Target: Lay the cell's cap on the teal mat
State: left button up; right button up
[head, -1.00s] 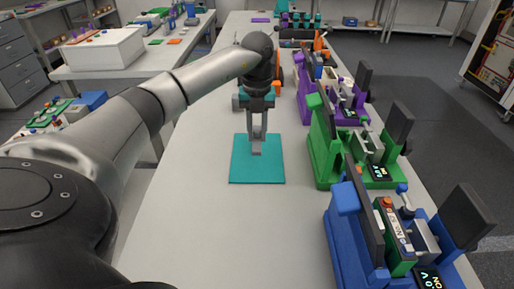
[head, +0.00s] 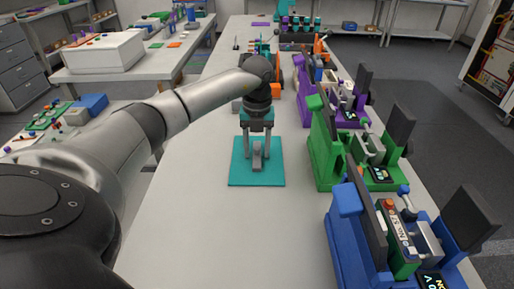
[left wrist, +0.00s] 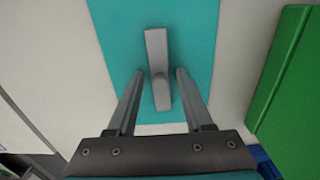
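The cell's cap (head: 258,156) is a small grey piece with a long flat bar and a rounded knob. It rests on the teal mat (head: 240,178), near the mat's middle. My left gripper (head: 257,146) is above the mat with its fingers apart. In the left wrist view the cap (left wrist: 157,50) lies on the mat (left wrist: 195,40), between and beyond the open fingers (left wrist: 160,74), with a gap on both sides. My right gripper is in neither view.
A blue cycler (head: 347,200) holding a cell, a green cycler (head: 322,155) and a purple one (head: 303,90) line the bench's right side. The bench (head: 210,235) is bare in front of the mat. A white box (head: 103,52) stands on another table.

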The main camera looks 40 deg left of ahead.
aim_at(257, 147)
pick_arm(q)
jog(key=shift+o, duration=0.2)
jog(key=shift+r, duration=0.2)
notch_tip(257, 147, up, 12)
jog(key=p, duration=0.2)
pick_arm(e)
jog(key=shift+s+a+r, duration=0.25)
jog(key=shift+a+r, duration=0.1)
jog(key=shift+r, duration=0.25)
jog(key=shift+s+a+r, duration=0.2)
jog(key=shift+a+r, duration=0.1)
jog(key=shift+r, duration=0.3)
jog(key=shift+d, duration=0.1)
